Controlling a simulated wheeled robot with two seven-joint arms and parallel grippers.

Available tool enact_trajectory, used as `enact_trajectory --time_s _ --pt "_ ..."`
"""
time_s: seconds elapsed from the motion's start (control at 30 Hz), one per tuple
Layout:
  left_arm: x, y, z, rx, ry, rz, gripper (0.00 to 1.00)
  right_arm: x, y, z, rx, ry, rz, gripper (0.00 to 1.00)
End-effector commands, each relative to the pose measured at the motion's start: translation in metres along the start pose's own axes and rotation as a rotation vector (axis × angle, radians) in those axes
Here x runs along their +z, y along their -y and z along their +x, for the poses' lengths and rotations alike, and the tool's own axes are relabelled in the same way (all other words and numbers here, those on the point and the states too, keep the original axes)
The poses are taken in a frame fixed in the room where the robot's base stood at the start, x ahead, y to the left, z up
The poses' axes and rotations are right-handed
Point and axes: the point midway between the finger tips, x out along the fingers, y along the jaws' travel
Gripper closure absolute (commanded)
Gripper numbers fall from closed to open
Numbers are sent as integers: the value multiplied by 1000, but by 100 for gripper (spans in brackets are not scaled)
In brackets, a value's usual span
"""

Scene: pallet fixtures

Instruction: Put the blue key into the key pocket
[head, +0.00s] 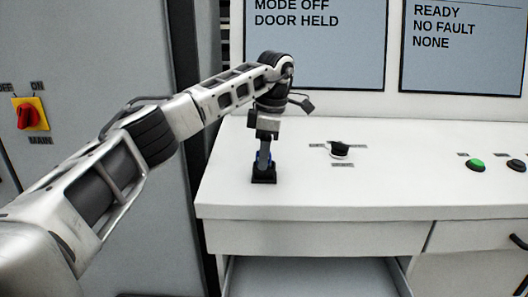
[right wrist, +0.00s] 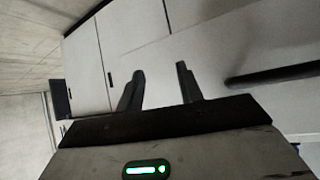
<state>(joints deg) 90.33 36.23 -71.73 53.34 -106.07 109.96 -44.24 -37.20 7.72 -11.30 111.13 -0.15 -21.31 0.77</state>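The black key pocket (head: 263,175) sits on the white console top near its left front edge. My left gripper (head: 264,150) points straight down right above the pocket, its fingers close together. A bit of the blue key (head: 258,157) shows at the fingertips, just at the pocket's top. The fingers hide most of the key, and I cannot tell how deep it sits in the pocket. My right gripper (right wrist: 160,88) shows in the right wrist view with its two fingers apart and nothing between them.
On the white console top (head: 420,180) stand a black rotary knob (head: 339,149), a green button (head: 475,165) and a black button (head: 516,165). Screens rise behind. A grey cabinet with a red switch (head: 28,115) stands at left. A drawer or shelf opening lies below the console front.

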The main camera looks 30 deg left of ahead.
Motion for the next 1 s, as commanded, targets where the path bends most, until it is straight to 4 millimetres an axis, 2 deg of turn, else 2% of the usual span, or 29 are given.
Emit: enact_trajectory --time_s 0.17,0.27,0.37,0.6,0.7,1.0 --pt "0 0 -2 0 0 0 59 1 0 0 0 2 0 64" --pt "0 0 -10 1 1 0 59 2 0 1 0 3 1 64" --pt "1 0 -27 3 3 0 59 4 0 2 0 4 1 64" --pt "0 0 -84 5 1 -1 59 0 0 -1 -1 5 1 64" --pt "0 0 -103 6 0 -2 59 1 1 0 -1 2 2 64" --pt "0 0 -123 2 1 1 59 0 1 0 -1 -1 2 64"
